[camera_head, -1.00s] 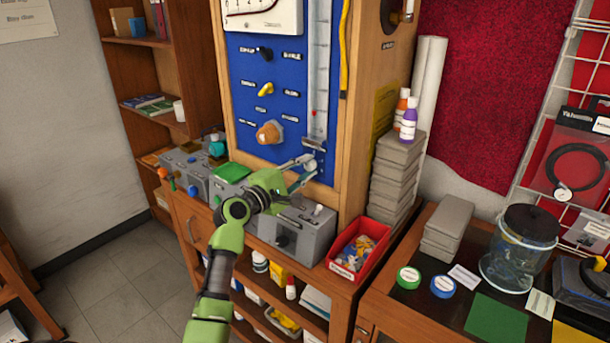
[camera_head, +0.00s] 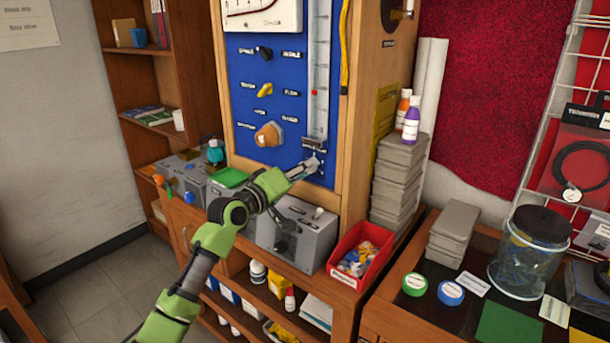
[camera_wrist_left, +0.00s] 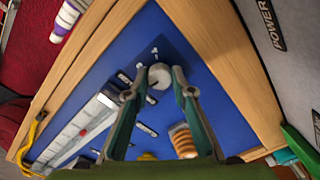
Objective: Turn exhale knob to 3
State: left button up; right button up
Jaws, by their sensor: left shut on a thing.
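A small pale round knob (camera_wrist_left: 158,76) sits low on the blue panel (camera_head: 240,75), with small numbers beside it in the wrist view. My left gripper (camera_head: 308,168) reaches it from the front, its fingers shut on the knob's two sides. In the head view the fingers mostly hide this knob. A black knob (camera_head: 264,53), a yellow knob (camera_head: 265,90) and a large orange-brown knob (camera_head: 268,134) are farther left on the panel. The labels are too blurred to tell which knob is exhale. My right gripper is not in view.
A clear flow tube (camera_head: 318,60) with a red float (camera_head: 314,92) stands just above the held knob. Grey boxes (camera_head: 300,230) stand on the shelf under my arm. A red bin (camera_head: 360,252) and stacked grey cases (camera_head: 398,180) are to the right.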

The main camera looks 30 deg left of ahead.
pick_arm(q)
jog(key=shift+d+f+m+b, duration=0.1)
jog(key=shift+m+b, duration=0.15)
jog(key=shift+m, duration=2.4)
jog(key=shift+f+m+b, duration=0.1)
jog(key=shift+m+b, duration=0.1)
jog(key=shift+m, duration=2.45)
jog(key=o, duration=1.1)
jog(key=shift+r, duration=0.15)
jog(key=shift+s, duration=0.1)
jog(key=s+a, duration=0.1)
jog(key=s, duration=1)
jog(key=shift+s, duration=0.4)
